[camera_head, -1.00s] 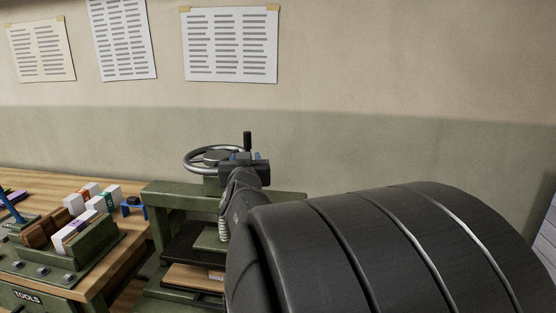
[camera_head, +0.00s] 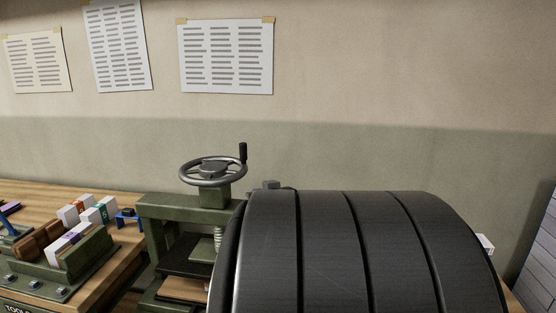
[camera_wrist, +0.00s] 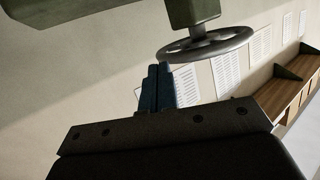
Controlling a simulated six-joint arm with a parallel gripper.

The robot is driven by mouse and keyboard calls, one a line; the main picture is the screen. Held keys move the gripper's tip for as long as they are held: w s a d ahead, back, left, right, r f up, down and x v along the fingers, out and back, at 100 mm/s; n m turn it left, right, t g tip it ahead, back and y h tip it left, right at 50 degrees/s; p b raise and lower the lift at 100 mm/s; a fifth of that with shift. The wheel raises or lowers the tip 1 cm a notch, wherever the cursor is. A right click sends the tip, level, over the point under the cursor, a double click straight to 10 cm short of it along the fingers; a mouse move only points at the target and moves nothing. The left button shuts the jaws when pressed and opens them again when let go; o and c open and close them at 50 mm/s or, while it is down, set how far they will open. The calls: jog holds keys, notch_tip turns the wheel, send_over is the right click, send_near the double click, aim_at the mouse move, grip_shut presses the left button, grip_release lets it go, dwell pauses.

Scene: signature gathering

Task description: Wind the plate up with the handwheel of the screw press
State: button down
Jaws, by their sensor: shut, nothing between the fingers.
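The screw press (camera_head: 165,207) is a green frame with a grey handwheel (camera_head: 186,180) on top. The wheel has an upright black handle (camera_head: 242,152) at its right side. Below the top beam a steel screw (camera_head: 218,238) runs down, partly hidden by my arm. A dark plate (camera_head: 187,258) lies inside the frame, apart from the beam, above a wooden board (camera_head: 184,290). My gripper (camera_wrist: 157,72) shows blue fingers held together and empty in the wrist view, apart from the handwheel (camera_wrist: 207,46) there. In the head view my arm hides the gripper.
At left, a wooden bench (camera_head: 60,195) carries a green tool tray (camera_head: 90,250) with several small boxes and a brown item. A small blue stand (camera_head: 128,218) is near the press. Papers (camera_head: 226,56) hang on the wall. My arm covers the lower right.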

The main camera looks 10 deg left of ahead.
notch_tip(320, 180, up, 5)
jog(key=d+n+t+y, duration=0.1)
jog(key=d+t+y, duration=0.1)
send_near(246, 155)
jog(key=x, duration=0.6)
jog(key=shift+w+a+f, duration=0.1)
jog(key=shift+w+a, duration=0.1)
jog(key=shift+a, duration=0.25)
jog(key=shift+w, duration=0.15)
jog(key=shift+w+n+g+y, duration=0.6)
jog(key=shift+n+y, duration=0.1)
jog(key=shift+y, duration=0.1)
jog(key=shift+w+a+n+g+y, duration=0.35)
jog(key=shift+w+n+g+y, duration=0.3)
jog(key=shift+w+g, duration=0.15)
jog(key=shift+w+a+n+g+y, duration=0.35)
jog(key=shift+w+n+g+y, duration=0.3)
jog(key=shift+g, duration=0.2)
jog(key=shift+w+a+n+g+y, duration=0.35)
jog(key=shift+w+n+g+y, duration=0.25)
jog(key=shift+w+n+g, duration=0.2)
